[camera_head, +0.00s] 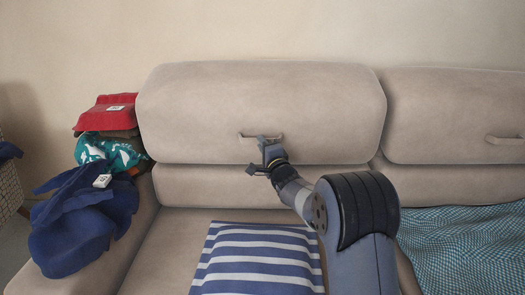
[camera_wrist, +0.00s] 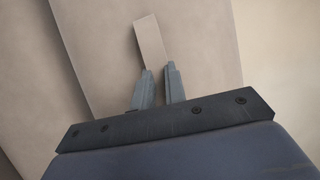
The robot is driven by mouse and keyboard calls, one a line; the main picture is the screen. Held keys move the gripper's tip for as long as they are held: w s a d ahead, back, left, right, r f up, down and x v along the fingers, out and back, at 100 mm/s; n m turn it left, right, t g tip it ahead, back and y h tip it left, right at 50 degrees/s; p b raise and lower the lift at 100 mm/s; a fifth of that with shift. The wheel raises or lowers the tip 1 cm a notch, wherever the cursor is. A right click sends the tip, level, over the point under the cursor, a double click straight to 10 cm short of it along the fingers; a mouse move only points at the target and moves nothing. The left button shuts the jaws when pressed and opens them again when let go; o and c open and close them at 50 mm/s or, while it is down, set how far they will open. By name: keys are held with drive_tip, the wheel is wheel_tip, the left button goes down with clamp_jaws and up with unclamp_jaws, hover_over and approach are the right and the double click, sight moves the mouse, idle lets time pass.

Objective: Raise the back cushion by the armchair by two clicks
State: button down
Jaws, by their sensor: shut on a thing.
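The left back cushion (camera_head: 260,95) of the beige sofa stands upright against the wall, with a gap line between it and the lower backrest. A small beige handle (camera_head: 246,134) sits low on its front face. My gripper (camera_head: 262,141) is at this handle, in the middle of it. In the wrist view my gripper (camera_wrist: 158,75) has its two fingers on either side of the handle (camera_wrist: 150,40), shut on it. The cushion's face (camera_wrist: 205,40) fills the background there.
A second back cushion (camera_head: 455,115) with its own handle (camera_head: 505,140) is at right. A striped pillow (camera_head: 260,258) and a teal checked cloth (camera_head: 465,245) lie on the seat. Folded clothes (camera_head: 105,115) and a dark blue garment (camera_head: 75,235) lie on the left armrest.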

drive_tip(key=shift+s+f, duration=0.25)
drive_tip(key=shift+f, duration=0.15)
drive_tip(key=c, duration=1.6)
unclamp_jaws()
drive_tip(key=shift+r, duration=0.1)
drive_tip(key=shift+o, duration=0.7)
drive_tip(key=shift+r, duration=0.1)
drive_tip(key=p+v, duration=0.1)
drive_tip(key=v, duration=0.9)
drive_tip(key=shift+s+d+f, duration=0.15)
drive_tip(key=shift+s+f, duration=0.05)
drive_tip(key=shift+s, duration=0.1)
